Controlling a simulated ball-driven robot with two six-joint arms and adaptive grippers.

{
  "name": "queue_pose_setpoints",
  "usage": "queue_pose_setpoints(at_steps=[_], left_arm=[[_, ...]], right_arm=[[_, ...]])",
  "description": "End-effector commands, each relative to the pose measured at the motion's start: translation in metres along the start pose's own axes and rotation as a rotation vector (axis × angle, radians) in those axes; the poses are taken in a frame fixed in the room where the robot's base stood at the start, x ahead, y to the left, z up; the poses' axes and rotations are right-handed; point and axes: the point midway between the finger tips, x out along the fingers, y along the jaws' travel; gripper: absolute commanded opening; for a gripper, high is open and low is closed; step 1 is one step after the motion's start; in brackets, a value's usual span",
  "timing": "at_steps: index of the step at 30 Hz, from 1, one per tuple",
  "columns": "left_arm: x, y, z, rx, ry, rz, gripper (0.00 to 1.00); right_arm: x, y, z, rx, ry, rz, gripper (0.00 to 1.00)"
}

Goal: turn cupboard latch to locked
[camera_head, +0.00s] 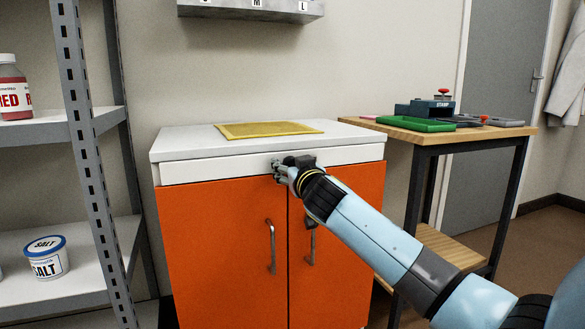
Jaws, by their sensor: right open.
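The cupboard (220,250) has two orange doors under a white top. Each door has a vertical metal handle near the middle seam; the left handle (271,246) shows whole and the right handle (310,246) shows mostly. A small dark piece at the top of the right handle, just below my wrist, may be the latch (311,222); its setting is too small to tell. My right gripper (279,170) is open in front of the white drawer strip, above the door seam, apart from the dark piece. My left gripper is not in view.
A yellow mat (268,129) lies on the cupboard top. A metal shelf rack (92,150) with a salt tub (47,258) and a red bottle (13,90) stands at left. A wooden table (440,132) with a green tray (415,124) stands at right.

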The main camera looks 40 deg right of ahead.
Motion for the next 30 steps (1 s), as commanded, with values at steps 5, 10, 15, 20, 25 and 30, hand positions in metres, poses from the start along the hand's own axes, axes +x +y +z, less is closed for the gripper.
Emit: queue_pose_setpoints(at_steps=[5, 10, 15, 20, 25, 30], left_arm=[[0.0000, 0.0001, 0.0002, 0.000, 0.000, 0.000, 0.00], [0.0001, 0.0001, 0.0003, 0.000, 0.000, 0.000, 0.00], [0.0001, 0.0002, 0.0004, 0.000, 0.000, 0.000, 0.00], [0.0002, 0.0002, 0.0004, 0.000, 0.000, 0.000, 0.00], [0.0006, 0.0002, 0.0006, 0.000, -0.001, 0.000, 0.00], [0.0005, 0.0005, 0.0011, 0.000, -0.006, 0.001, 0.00]], right_arm=[[-0.0003, 0.0001, 0.0002, 0.000, 0.000, 0.000, 0.46], [-0.0004, 0.0001, 0.0003, 0.000, -0.001, 0.000, 0.24], [-0.0005, 0.0001, 0.0004, 0.000, -0.001, 0.000, 0.02], [-0.0005, 0.0001, 0.0005, 0.000, -0.001, 0.000, 0.00], [-0.0006, 0.0001, 0.0007, 0.004, -0.001, 0.000, 0.00], [-0.0005, 0.0000, 0.0013, 0.043, -0.005, 0.000, 0.00]])
